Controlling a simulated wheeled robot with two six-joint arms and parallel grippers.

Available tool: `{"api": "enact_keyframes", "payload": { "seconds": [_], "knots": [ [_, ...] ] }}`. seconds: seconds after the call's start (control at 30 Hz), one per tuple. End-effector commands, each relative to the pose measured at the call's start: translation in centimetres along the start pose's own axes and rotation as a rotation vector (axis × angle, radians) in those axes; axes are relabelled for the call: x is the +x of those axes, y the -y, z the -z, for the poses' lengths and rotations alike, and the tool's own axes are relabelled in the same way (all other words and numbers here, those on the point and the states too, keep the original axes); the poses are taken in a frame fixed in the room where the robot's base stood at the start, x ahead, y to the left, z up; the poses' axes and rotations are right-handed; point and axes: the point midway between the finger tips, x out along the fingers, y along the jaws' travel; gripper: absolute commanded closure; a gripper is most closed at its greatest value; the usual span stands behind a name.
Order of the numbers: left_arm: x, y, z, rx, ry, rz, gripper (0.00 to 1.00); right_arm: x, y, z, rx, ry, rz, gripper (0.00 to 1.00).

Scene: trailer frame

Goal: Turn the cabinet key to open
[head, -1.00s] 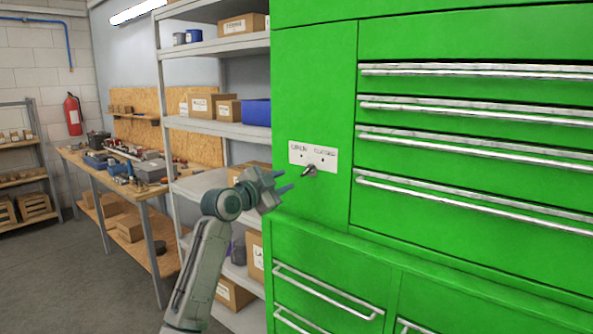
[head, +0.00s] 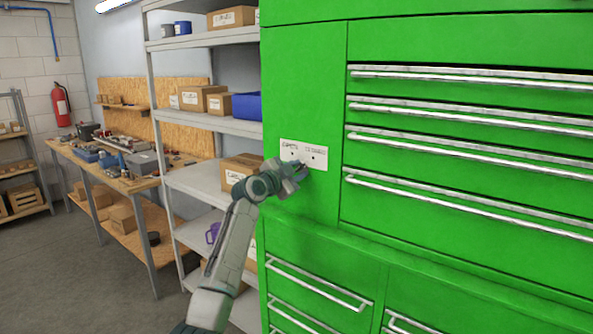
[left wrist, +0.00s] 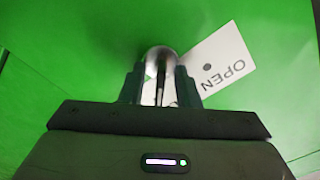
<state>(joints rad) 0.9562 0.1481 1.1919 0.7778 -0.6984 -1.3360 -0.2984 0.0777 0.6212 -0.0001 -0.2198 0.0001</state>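The green cabinet (head: 305,100) fills the right side of the head view. A white label plate (head: 318,152) on its front has a word and a dot at each side; in the left wrist view the label (left wrist: 222,58) reads OPEN. My left gripper (head: 301,172) is at the cabinet front, just below the plate, and covers most of the key there. In the left wrist view the silver rounded key (left wrist: 160,58) stands between the two dark fingers (left wrist: 160,88), which press close on both its sides. My right gripper is not in view.
Several cabinet drawers with long silver handles (head: 460,148) lie to the right of the key. A lower drawer handle (head: 318,284) sticks out below. A grey shelf (head: 212,180) with boxes stands left of the cabinet. A workbench (head: 120,180) is further left.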

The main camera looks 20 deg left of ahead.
Motion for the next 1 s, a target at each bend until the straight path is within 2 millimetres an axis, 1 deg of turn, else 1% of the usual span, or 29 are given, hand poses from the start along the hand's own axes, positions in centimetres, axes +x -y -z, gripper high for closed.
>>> {"api": "enact_keyframes", "payload": {
  "seconds": [0.07,0.2,0.23,0.47,0.67,0.87,1.0],
  "knots": [
    [0.0,0.0,0.0,0.000,0.000,0.000,0.71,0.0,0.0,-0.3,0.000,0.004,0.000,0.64],
    [0.0,0.0,0.0,0.000,0.000,0.000,0.98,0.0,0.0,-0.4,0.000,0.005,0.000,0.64],
    [0.0,0.0,0.0,0.000,0.000,0.000,1.00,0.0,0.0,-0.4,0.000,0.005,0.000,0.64],
    [0.0,0.0,-0.1,-0.007,0.001,0.000,1.00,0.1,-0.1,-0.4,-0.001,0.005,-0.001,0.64],
    [0.0,-0.1,-0.2,-0.063,0.001,0.000,1.00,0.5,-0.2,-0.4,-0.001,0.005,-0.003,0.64],
    [0.0,-0.1,-0.2,-0.191,0.001,0.000,1.00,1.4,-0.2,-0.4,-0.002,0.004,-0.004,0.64],
    [0.0,0.0,-0.2,-0.315,0.002,-0.001,1.00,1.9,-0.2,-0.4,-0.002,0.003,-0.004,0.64]
  ]
}}
